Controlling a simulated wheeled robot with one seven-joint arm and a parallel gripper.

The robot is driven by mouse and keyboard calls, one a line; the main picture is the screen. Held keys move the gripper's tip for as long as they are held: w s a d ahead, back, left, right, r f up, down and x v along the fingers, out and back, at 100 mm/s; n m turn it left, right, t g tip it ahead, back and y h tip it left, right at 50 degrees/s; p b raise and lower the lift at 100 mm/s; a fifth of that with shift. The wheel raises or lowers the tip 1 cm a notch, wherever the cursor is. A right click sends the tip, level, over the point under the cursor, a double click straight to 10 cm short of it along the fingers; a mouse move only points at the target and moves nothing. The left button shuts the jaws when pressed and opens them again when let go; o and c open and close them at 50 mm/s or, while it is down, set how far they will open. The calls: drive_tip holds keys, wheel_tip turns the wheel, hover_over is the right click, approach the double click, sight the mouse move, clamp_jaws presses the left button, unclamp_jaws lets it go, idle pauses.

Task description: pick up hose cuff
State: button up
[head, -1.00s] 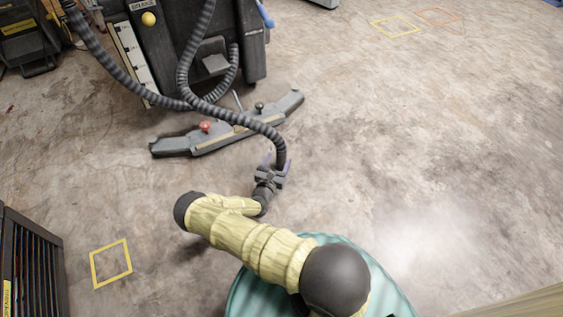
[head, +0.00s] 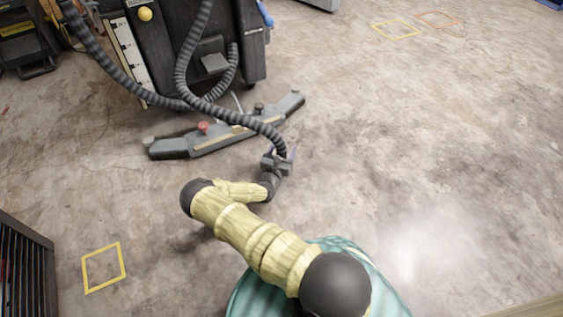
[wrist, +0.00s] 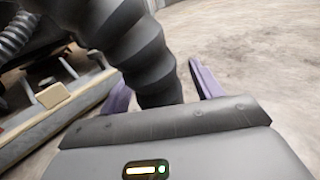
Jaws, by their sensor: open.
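The hose cuff is the dark end of the ribbed grey hose (head: 255,124) that runs from the floor-cleaning machine. In the wrist view the thick dark hose end (wrist: 150,62) comes down between the two purple fingers of my gripper (wrist: 165,90). The fingers stand apart, one on each side of it. In the head view my gripper (head: 281,155) is at the hose's lower end, and its fingers and the cuff's tip are small and partly hidden there. I cannot tell whether either finger touches the cuff.
The dark cleaning machine (head: 190,50) stands at the back left. Its grey squeegee bar (head: 222,138) with a red knob lies just behind my gripper. A black slatted unit (head: 25,270) is at the left edge. The concrete floor to the right is clear.

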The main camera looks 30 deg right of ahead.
idle(0.5)
drive_tip(key=c, duration=1.1)
drive_tip(key=shift+r, duration=0.2)
wheel_tip(320, 180, up, 10)
drive_tip(key=p, duration=0.8)
drive_tip(key=shift+f, duration=0.15)
